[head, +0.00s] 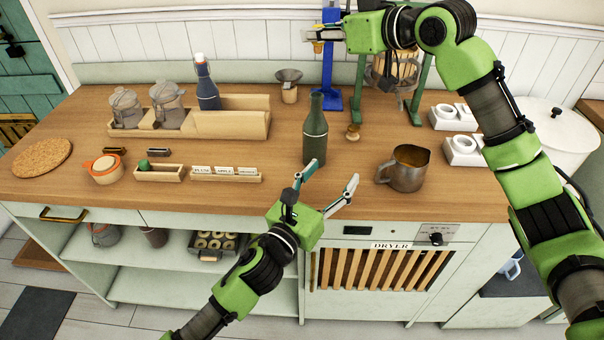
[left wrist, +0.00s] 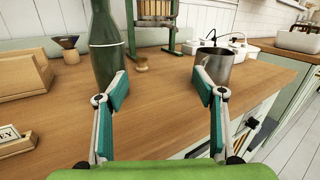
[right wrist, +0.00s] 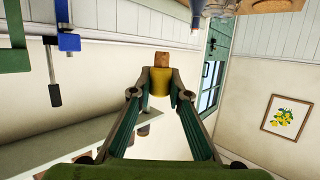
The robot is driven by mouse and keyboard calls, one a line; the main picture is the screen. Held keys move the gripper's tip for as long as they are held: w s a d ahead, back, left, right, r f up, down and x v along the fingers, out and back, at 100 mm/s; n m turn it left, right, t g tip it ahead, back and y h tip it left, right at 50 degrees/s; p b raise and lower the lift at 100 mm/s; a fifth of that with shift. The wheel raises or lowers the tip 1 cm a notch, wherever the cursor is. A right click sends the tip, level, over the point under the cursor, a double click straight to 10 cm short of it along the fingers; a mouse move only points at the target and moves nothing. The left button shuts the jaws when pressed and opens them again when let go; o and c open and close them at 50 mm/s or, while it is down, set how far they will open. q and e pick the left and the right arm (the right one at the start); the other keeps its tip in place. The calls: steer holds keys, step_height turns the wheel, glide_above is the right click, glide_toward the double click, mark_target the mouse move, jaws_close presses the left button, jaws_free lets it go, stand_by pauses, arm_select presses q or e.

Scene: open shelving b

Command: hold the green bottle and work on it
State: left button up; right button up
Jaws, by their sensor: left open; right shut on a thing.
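The green bottle (head: 315,135) stands upright on the wooden counter. It also shows in the left wrist view (left wrist: 105,45), beyond and to the left of my left finger. My left gripper (head: 330,176) is open and empty at the counter's front edge, just in front of the bottle and apart from it. My right gripper (head: 312,35) is raised above and behind the bottle, near the blue stand (head: 331,85). It is shut on a small yellow piece (right wrist: 161,83) with a cork-coloured end.
A green-framed press (head: 417,95) is at the back. A labelled wooden tray (head: 225,177) lies left of the bottle.

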mark_target(315, 142)
arm_select(q)
steer(key=a+y, duration=0.1)
steer(key=a, duration=0.1)
steer(key=a+n+t+y, duration=0.1)
steer(key=a+y, duration=0.1)
steer(key=w+a+n+y, duration=0.1)
steer(key=a+y, duration=0.1)
steer(key=shift+w+f, duration=0.1)
steer(key=shift+f, duration=0.2)
steer(key=shift+w+a, duration=0.15)
steer(key=shift+w, duration=0.1)
steer(key=x, duration=1.1)
steer(key=shift+w, duration=0.25)
steer(key=c, duration=1.8)
steer(key=shift+o, duration=0.2)
